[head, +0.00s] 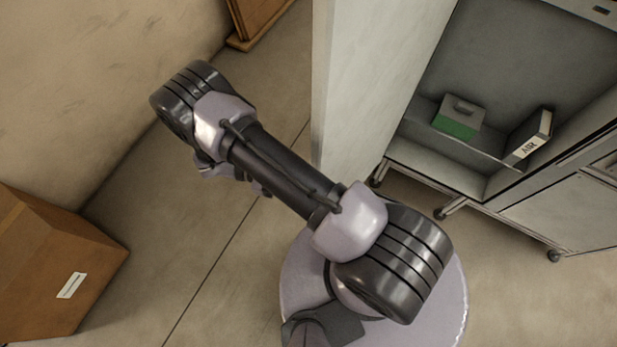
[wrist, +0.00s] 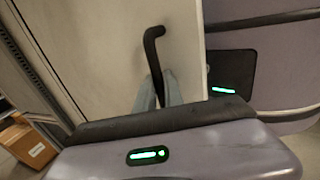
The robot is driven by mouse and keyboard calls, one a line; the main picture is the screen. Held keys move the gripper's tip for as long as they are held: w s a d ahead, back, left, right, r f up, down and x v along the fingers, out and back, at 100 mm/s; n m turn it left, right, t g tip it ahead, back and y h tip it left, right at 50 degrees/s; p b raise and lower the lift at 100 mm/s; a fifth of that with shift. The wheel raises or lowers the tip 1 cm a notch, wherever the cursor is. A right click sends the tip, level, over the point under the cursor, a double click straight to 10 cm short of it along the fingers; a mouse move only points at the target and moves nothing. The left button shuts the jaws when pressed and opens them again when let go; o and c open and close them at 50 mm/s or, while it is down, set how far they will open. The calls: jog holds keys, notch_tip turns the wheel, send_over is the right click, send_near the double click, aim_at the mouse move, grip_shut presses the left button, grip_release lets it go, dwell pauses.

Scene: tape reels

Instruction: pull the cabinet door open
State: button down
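The cabinet door (head: 375,75) is a pale grey panel standing swung out from the cabinet (head: 445,170), whose inside is visible in the head view. In the wrist view the door (wrist: 105,50) fills the upper middle and carries a black bar handle (wrist: 153,48). My gripper (wrist: 159,92) is at the handle's lower part, with one grey finger on each side of the bar and little or no gap. It appears shut on the handle. In the head view my arm hides the gripper and the handle.
Inside the cabinet are a green and grey box (head: 457,118) and a white labelled box (head: 530,136). A cardboard box (head: 50,265) stands at left on the floor. A brown wooden item (head: 258,20) is by the wall. Floor between them (head: 170,220) is clear.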

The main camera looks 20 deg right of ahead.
jog(key=c, duration=1.5)
grip_release()
jog(key=shift+d, duration=0.15)
jog(key=shift+o, duration=0.2)
jog(key=v, duration=0.7)
jog(key=shift+w+a, duration=0.15)
jog(key=shift+a, duration=0.15)
